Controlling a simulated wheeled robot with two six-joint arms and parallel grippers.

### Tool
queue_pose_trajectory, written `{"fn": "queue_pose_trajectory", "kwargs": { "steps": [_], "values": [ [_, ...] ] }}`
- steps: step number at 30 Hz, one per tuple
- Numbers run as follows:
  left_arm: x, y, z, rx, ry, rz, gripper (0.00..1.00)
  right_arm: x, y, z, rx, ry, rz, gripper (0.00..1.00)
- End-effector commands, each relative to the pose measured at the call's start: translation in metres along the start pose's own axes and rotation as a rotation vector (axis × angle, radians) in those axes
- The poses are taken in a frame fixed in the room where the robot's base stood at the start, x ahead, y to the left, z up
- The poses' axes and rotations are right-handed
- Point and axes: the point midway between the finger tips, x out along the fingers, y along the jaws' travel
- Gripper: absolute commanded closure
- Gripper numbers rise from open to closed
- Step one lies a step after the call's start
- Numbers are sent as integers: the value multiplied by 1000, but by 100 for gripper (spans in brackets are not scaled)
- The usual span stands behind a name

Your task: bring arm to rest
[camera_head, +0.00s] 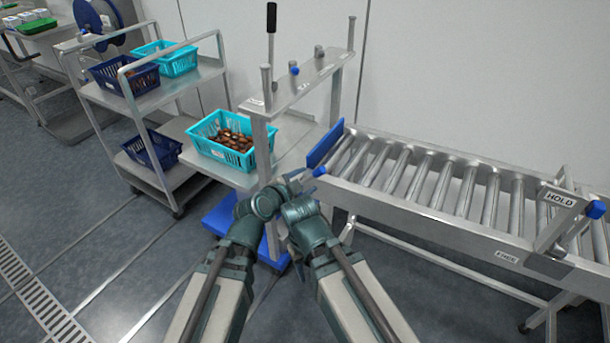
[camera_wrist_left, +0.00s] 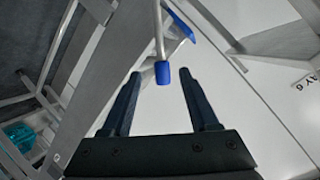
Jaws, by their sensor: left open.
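Both my arms reach in from the bottom of the head view and come close together at the wrists. My left gripper (camera_head: 303,181) is at the left end of the roller conveyor (camera_head: 400,203), small and partly covered. In the left wrist view, my left gripper (camera_wrist_left: 160,76) is open, its two dark fingers apart. A blue-capped rod end (camera_wrist_left: 162,73) shows in the gap between the fingertips; no finger appears to press on it. My right arm (camera_head: 335,270) ends beside the left wrist, and its fingers cannot be made out.
A metal stand (camera_head: 258,150) holds a turquoise crate (camera_head: 205,148) of brown dates left of my wrists. A blue plate (camera_head: 325,146) stands at the conveyor's left end. A cart (camera_head: 150,100) with crates is further left. The floor at lower left is clear.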

Motion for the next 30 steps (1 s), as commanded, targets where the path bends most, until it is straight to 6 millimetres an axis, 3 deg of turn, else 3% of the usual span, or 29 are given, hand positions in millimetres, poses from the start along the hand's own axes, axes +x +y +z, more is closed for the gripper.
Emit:
{"fn": "queue_pose_trajectory", "kwargs": {
  "steps": [8,11,13,19,24,30],
  "values": [
    [-1,4,10,-41,-27,30,39,0,0,0,0,0,0,50],
    [-7,12,35,-155,-107,101,39,0,0,0,0,0,0,50],
    [-17,22,63,-278,-207,163,39,0,0,0,0,0,0,50],
    [-62,44,144,-656,-573,240,39,0,0,0,0,0,0,50],
    [-98,54,184,-868,-807,209,39,0,0,0,0,0,0,50],
    [-136,60,216,-1056,-1026,131,39,0,0,0,0,0,0,50]
  ]
}}
